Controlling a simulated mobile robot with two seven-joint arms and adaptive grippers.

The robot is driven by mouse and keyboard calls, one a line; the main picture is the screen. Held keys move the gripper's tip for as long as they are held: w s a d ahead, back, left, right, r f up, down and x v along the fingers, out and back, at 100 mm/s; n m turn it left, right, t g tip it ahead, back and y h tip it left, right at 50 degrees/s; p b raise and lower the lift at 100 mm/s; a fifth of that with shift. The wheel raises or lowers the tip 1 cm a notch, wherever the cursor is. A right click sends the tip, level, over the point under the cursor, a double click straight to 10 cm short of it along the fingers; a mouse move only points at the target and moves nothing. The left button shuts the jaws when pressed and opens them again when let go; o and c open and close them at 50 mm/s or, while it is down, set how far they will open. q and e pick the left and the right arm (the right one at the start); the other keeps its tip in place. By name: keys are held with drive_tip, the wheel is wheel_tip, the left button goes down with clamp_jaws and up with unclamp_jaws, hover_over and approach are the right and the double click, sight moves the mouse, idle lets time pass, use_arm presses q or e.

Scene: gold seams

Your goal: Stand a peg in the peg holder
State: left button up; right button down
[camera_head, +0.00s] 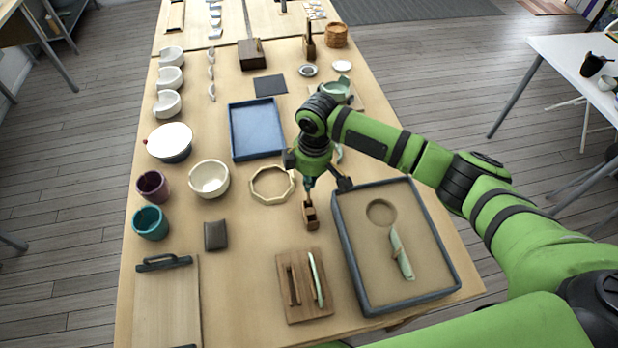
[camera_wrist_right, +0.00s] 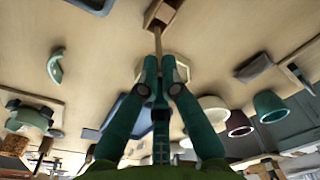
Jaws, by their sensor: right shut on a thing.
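My right gripper (camera_head: 309,184) points down over a small brown wooden block (camera_head: 311,217), which looks like the peg holder. The gripper is shut on a thin wooden peg (camera_wrist_right: 158,42), best seen in the right wrist view between the fingertips (camera_wrist_right: 158,88) and the block (camera_wrist_right: 163,12). The peg's far end meets the block in that view. I cannot tell whether it is inside a hole or only at the top. In the head view the peg is mostly hidden by the gripper. My left gripper is not in view.
A grey-rimmed tray (camera_head: 350,262) lies close on the right. A wooden board (camera_head: 304,308) with a brown stick and a pale green strip lies in front. An octagonal ring (camera_head: 255,190) and a white bowl (camera_head: 209,179) stand left. A blue tray (camera_head: 256,130) lies behind.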

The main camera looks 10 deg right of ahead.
drive_tip(key=shift+f+b, duration=0.4)
drive_tip(key=shift+f, duration=0.6)
drive_tip(key=shift+r+p, duration=0.1)
drive_tip(key=shift+p, duration=0.3)
idle(0.6)
drive_tip(key=shift+f+b, duration=0.55)
drive_tip(key=shift+f, duration=0.75)
idle(1.0)
drive_tip(key=c, duration=0.9)
unclamp_jaws()
drive_tip(key=shift+r, duration=0.15)
drive_tip(key=shift+r+p, duration=2.9)
drive_tip(key=shift+p, duration=0.2)
